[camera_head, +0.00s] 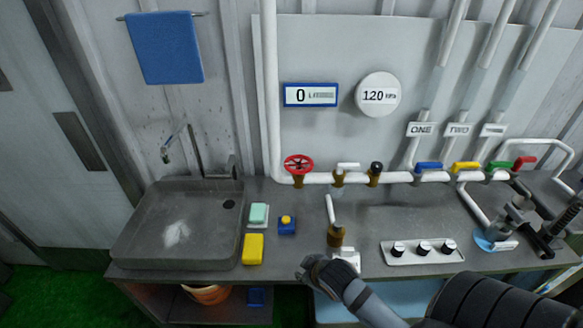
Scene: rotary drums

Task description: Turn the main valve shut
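A red handwheel valve (298,164) sits on a brass body on the white pipe (320,179) along the back wall, above the counter. I take it to be the main valve. My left gripper (308,268), dark with a grey wrist, reaches in from the lower right over the counter's front edge, well below the red wheel and apart from it. Its fingers are too small and dark to judge. My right gripper (518,222) appears at the right edge, over the counter's right end near a white pipe. Its fingers are unclear. Nothing touches the red wheel.
The gauges read 0 (300,95) and 120 (378,95). Blue (428,167), yellow (466,167) and red (525,163) handled valves stand right.

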